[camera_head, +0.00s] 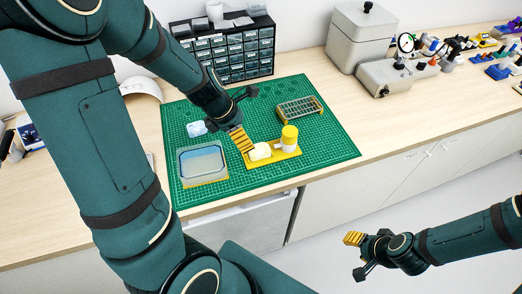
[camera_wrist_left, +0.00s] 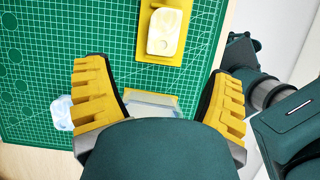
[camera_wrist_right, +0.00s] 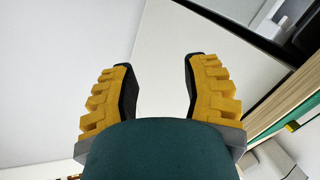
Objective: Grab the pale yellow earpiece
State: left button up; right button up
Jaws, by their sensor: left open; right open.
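The pale yellow earpiece (camera_head: 260,151) lies on a yellow holder (camera_head: 284,155) on the green cutting mat. It also shows at the top of the left wrist view (camera_wrist_left: 164,32), beyond my fingertips and apart from them. My left gripper (camera_head: 240,140) is over the mat, just left of the earpiece in the head view; its fingers are open and empty in the left wrist view (camera_wrist_left: 158,72). My right gripper (camera_head: 354,254) is open and empty in front of the bench; its fingers show apart in the right wrist view (camera_wrist_right: 158,62).
A clear tray (camera_head: 203,163) with a bluish inside, a pale blue piece (camera_head: 197,128) and a slotted rack (camera_head: 300,108) are on the mat (camera_head: 335,150). A drawer cabinet (camera_head: 224,52) and grey machine (camera_head: 360,38) stand behind.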

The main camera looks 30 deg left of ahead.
aim_at(256, 149)
pick_arm(q)
jog(key=b+x, duration=0.1)
jog(key=x, duration=0.3)
jog(key=shift+f+b, duration=0.35)
jog(key=shift+b, duration=0.05)
jog(key=shift+d+b+x, duration=0.2)
jog(key=shift+b+x, duration=0.6)
jog(key=shift+x, duration=0.7)
jog(key=shift+d+b+x, duration=0.15)
jog(key=shift+b+x, duration=0.6)
jog(key=shift+x, duration=0.75)
jog(key=shift+r, duration=0.25)
pick_arm(e)
jog(key=f, duration=0.2)
jog(key=s+f, duration=0.1)
jog(key=f, duration=0.2)
jog(key=shift+s+a+f, duration=0.15)
jog(key=shift+f, duration=0.2)
pick_arm(q)
jog(key=c, duration=1.4)
jog(key=shift+o, duration=0.2)
